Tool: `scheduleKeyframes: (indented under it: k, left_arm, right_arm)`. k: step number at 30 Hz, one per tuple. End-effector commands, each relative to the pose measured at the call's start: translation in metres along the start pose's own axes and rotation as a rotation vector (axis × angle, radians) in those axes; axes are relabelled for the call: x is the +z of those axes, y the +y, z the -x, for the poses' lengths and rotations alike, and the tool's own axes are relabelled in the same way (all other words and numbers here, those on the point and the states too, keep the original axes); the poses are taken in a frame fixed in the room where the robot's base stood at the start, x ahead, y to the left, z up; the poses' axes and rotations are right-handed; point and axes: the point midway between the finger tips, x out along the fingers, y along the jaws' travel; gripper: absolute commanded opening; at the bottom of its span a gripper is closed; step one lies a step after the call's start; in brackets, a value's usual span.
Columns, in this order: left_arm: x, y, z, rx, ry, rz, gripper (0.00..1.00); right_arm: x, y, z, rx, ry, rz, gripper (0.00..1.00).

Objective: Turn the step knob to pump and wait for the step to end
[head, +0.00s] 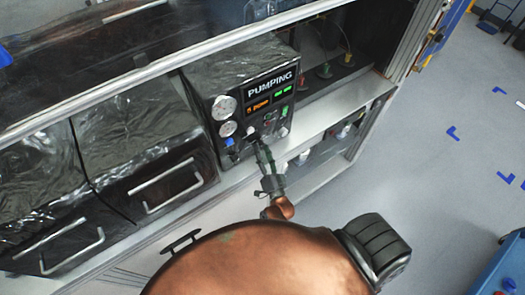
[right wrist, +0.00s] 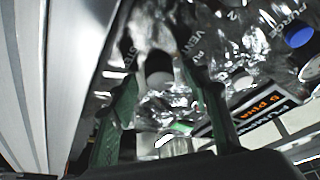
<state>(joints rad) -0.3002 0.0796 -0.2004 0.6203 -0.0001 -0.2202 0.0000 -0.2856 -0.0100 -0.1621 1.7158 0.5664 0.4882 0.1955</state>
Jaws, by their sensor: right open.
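The control box (head: 225,115) stands on the bench with a black front panel. Its sign reads PUMPING, and an orange display (head: 258,107) below seems to read PUMP; the orange display (right wrist: 265,103) also shows in the right wrist view. The step knob (right wrist: 160,68) is a dark round cap on a clear, shiny body, with lettering including STEP and VENT around it. My right gripper (head: 260,147) is at the lower part of the panel. In the right wrist view its green fingers (right wrist: 161,88) are open, one on each side of the knob; contact cannot be told. My left gripper is not in view.
Two gauges (head: 225,108) and a blue knob (head: 229,142) sit left on the panel. Foil-covered drawers with handles (head: 165,185) stand at left. Open floor (head: 425,170) lies to the right.

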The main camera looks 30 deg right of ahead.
Motion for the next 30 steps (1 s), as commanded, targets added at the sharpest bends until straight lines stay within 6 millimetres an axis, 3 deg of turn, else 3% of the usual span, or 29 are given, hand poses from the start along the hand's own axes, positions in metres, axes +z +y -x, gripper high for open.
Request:
scheduleKeyframes:
  k: [8, 21, 30]
  left_arm:
    - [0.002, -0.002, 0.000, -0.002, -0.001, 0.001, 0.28]
    - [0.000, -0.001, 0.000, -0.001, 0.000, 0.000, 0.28]
    - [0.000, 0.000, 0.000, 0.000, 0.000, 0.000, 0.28]
  right_arm:
    - [0.001, 0.001, 0.006, 0.001, -0.002, 0.001, 0.44]
    - [0.001, 0.001, 0.088, 0.002, -0.003, 0.002, 0.44]
    - [0.000, 0.000, 0.119, 0.000, -0.001, 0.000, 0.44]
